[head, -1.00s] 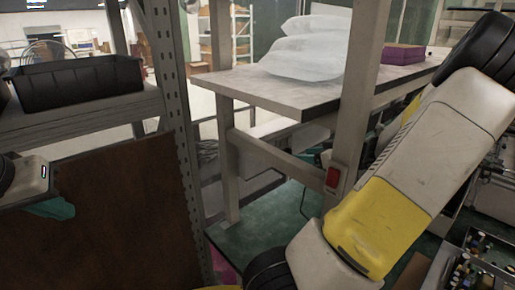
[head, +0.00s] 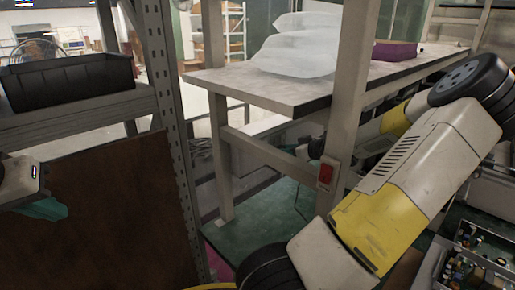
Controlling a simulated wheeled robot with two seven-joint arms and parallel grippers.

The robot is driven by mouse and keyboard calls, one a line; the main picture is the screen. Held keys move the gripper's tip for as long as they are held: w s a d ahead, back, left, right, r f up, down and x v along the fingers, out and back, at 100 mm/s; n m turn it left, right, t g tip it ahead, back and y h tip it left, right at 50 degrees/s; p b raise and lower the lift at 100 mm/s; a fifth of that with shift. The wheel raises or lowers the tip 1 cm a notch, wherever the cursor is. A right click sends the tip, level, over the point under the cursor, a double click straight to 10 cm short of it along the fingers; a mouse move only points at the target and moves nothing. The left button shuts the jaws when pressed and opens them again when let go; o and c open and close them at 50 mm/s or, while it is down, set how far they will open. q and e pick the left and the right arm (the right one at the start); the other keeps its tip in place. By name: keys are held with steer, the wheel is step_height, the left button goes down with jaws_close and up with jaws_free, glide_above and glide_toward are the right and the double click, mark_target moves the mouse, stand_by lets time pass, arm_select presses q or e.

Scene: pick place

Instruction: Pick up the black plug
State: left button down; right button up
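I cannot make out a black plug for certain in the head view. A tiny dark item (head: 420,51) lies on the workbench beside the purple box, too small to identify. Part of my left gripper (head: 38,200) shows at the left edge, in front of the brown panel. It is cut off by the frame, with a teal part below a pale housing, and whether it is open or shut does not show. My white and yellow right arm crosses the right side of the view. Its gripper is not in view.
The workbench (head: 230,82) holds white plastic bags (head: 300,45) and a purple box (head: 395,50). A black bin (head: 68,82) stands on the left shelf. A perforated metal post and a bench leg with a red switch (head: 326,174) stand between. Cluttered trays (head: 470,265) lie lower right.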

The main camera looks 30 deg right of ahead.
jaws_close()
steer(key=shift+s+r, duration=0.1)
steer(key=r+v, duration=0.1)
steer(key=v, duration=1.4)
steer(key=shift+r, duration=0.55)
